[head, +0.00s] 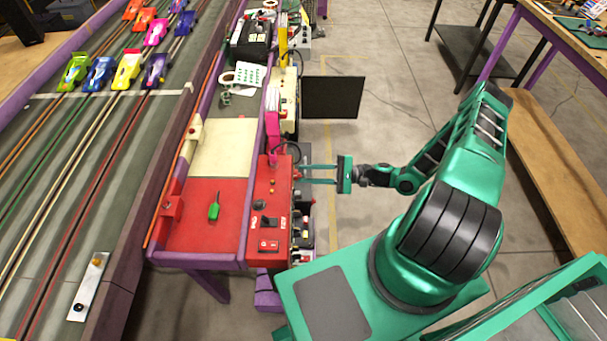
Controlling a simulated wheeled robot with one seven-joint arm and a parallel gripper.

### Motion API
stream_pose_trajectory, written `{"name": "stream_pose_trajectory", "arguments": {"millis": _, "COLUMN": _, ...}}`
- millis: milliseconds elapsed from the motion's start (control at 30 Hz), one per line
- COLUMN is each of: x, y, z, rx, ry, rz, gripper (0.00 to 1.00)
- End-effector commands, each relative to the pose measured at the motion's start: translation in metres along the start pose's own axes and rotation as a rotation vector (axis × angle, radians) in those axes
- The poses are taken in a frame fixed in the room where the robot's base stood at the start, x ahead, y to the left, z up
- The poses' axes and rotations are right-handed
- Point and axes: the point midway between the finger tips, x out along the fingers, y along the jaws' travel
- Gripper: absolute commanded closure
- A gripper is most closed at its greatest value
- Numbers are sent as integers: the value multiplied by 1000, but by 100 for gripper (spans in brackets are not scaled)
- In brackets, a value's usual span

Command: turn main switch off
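A red control panel (256,205) runs along the right side of the red bench section. A red rocker switch (268,245) sits near its front end, and a black switch or socket (268,222) sits just behind it. I cannot read the labels, so I cannot tell for certain which is the main switch or what position it is in. My gripper (304,174) points left at the panel's right side, farther back than the rocker switch. Its two thin green fingers are apart with a gap between them, and nothing shows between them. I cannot tell if the fingertips touch the panel.
A green tool or bottle (214,208) lies on the red bench top. A dark flat screen (332,97) sticks out right of the bench, behind my gripper. Toy cars (99,73) stand on the slot track (70,180) at left.

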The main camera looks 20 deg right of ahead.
Motion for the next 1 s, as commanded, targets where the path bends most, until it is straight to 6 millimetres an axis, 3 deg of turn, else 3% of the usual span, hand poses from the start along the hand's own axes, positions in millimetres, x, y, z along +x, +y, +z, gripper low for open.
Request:
{"name": "stream_pose_trajectory", "arguments": {"millis": 233, "x": -18, "y": 0, "z": -1, "rx": 2, "ry": 1, "rz": 0, "gripper": 73}}
{"name": "stream_pose_trajectory", "arguments": {"millis": 700, "x": -96, "y": -2, "z": -4, "rx": -1, "ry": 2, "rz": -1, "gripper": 73}}
{"name": "stream_pose_trajectory", "arguments": {"millis": 1000, "x": -107, "y": -2, "z": -4, "rx": 0, "ry": 1, "rz": -1, "gripper": 73}}
